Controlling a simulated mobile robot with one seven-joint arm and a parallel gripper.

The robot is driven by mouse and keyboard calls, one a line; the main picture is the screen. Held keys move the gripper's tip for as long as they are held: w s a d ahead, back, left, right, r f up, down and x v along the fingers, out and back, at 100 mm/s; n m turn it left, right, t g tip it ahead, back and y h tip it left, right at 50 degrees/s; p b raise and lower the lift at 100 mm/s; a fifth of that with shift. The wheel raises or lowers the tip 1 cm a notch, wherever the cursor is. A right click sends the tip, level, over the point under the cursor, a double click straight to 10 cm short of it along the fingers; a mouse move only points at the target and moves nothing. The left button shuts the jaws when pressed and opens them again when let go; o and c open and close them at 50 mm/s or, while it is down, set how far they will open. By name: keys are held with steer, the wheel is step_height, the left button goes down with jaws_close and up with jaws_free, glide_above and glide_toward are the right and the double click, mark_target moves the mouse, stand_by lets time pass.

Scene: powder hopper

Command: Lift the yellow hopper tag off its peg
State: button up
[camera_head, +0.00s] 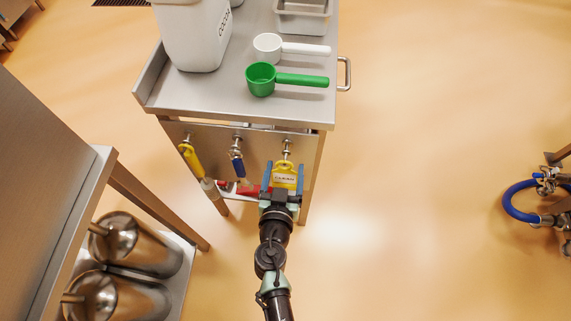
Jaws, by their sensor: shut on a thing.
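The yellow hopper tag (285,179) hangs at the right peg (287,150) on the front panel of the steel cart; dark lettering shows on its face. My gripper (282,177) is at the tag, with its blue fingers on either side of it, shut on it. The tag's upper part is near the peg; I cannot tell whether its hole is still around the peg. My gripper hides the tag's lower edge.
A yellow-handled tool (190,158) and a blue-handled tool (237,163) hang on pegs to the left. On the steel cart top (200,97) lie a green scoop (262,80), a white scoop (268,46) and a white container (190,35).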

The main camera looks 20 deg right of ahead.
mark_target(284, 176)
steer(key=shift+s+a+b, duration=0.25)
steer(key=shift+s+a, duration=0.1)
steer(key=shift+s, duration=0.45)
steer(key=shift+s+a+b, duration=0.3)
steer(key=shift+s+a, duration=0.05)
steer(key=shift+s, duration=0.5)
steer(key=shift+s+a+b, duration=0.25)
steer(key=shift+s+a, duration=0.1)
steer(key=shift+s, duration=0.45)
